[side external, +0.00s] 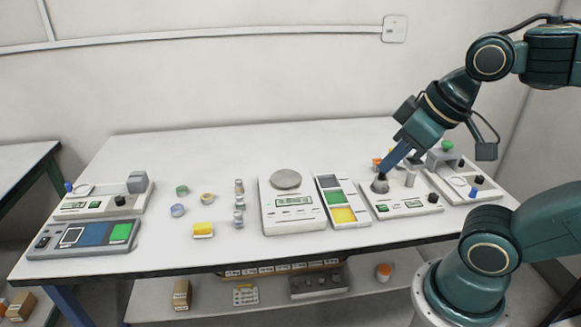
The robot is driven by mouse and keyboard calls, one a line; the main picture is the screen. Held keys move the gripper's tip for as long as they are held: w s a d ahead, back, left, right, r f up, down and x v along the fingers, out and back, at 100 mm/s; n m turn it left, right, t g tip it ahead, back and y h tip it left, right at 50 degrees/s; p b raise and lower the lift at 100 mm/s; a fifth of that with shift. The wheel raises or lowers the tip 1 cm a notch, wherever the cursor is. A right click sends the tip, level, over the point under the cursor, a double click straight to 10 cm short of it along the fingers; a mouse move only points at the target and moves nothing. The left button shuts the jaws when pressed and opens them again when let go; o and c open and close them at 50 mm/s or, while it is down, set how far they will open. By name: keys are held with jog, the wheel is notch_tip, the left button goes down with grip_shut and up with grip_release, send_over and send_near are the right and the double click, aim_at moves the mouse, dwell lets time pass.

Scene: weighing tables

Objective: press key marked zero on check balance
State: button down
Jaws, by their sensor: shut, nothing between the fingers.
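Several balances stand on the white table, and their labels are too small to read, so I cannot tell which one is the check balance or which key is marked zero. A white balance with a round grey pan (286,214) stands at the centre, with a display and keys on its front. A smaller balance (408,208) stands to its right, with a green display and a black knob. My gripper (383,176) is shut and empty, pointing down at the back left of this smaller balance, by a dark grey piece. I cannot tell whether it touches anything.
Another balance (463,184) stands at the right end, one more (105,202) at the left. Small jars (178,210) and stacked weights (239,204) stand left of centre. The back of the table is clear.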

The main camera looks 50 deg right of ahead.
jog(key=m+t+y, duration=0.3)
jog(key=m, duration=0.2)
send_over(291, 213)
notch_tip(291, 213, down, 17)
jog(key=shift+r, duration=0.15)
dwell(0.6)
jog(key=shift+f, duration=4.4)
